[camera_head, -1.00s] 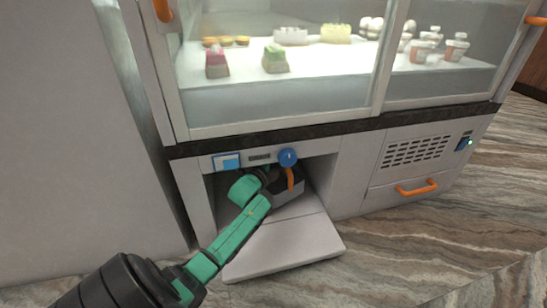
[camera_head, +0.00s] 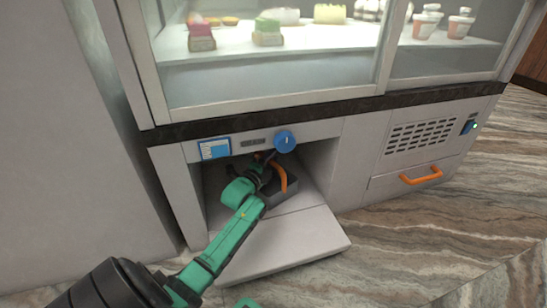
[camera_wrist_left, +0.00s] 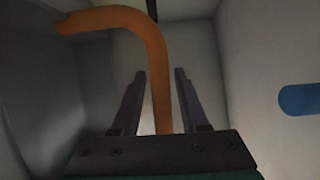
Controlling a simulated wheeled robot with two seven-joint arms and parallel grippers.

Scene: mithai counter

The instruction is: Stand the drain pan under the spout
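The dark grey drain pan (camera_head: 287,190) sits inside the open recess under the display case. An orange bent handle (camera_head: 281,173) shows at the pan, and it fills the upper left of the left wrist view (camera_wrist_left: 151,45). My left gripper (camera_head: 262,163) reaches into the recess beside the pan. In the left wrist view its two dark fingers (camera_wrist_left: 161,78) are apart, with the orange bar showing between them and gaps on both sides. I cannot tell whether they touch it. The spout is not clearly visible.
A blue knob (camera_head: 285,141) and a blue-white label (camera_head: 214,149) are on the panel above the recess. A pale flap (camera_head: 290,243) lies open in front. A drawer with an orange handle (camera_head: 421,175) is at the right. The recess side walls are close.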

